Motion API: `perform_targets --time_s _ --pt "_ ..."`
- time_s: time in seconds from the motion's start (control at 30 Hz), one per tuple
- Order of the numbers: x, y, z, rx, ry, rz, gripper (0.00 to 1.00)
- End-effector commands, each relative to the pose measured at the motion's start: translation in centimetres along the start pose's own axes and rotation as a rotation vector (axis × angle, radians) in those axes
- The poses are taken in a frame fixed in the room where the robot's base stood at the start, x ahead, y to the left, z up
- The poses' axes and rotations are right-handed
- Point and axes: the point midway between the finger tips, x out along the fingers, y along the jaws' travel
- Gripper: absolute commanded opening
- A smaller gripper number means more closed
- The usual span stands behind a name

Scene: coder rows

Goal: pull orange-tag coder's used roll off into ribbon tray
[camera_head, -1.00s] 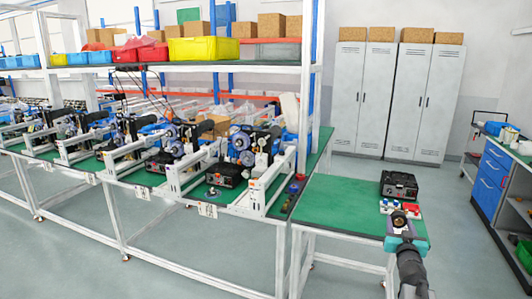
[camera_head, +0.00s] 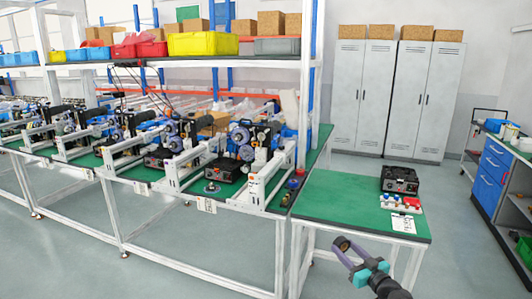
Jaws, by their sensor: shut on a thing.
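My gripper (camera_head: 351,254), with a teal body, is in the lower right in front of the small green table. It is shut on a small dark, round, roll-like thing (camera_head: 342,243) at its fingertips, clear of any surface. Several coders stand in a row on the long bench. I cannot tell whether this mark is the orange tag. I cannot make out which container is the ribbon tray.
The small green table (camera_head: 345,205) is mostly bare. A black box (camera_head: 399,180) and a few small red, blue and white items (camera_head: 402,203) sit at its right end. Grey lockers (camera_head: 360,95) stand behind. A blue drawer cabinet (camera_head: 495,165) is at right. Bench rails and shelf posts surround the coders.

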Motion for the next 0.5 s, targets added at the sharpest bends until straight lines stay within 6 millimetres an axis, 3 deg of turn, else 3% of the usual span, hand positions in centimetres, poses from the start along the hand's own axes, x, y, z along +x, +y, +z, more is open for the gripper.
perform_targets --time_s 0.27,0.5 --pt "-1.3 -6.8 0.3 0.001 0.000 -0.242 0.26" --pt "-3.0 -11.6 -0.8 -0.001 0.001 -0.437 0.26"
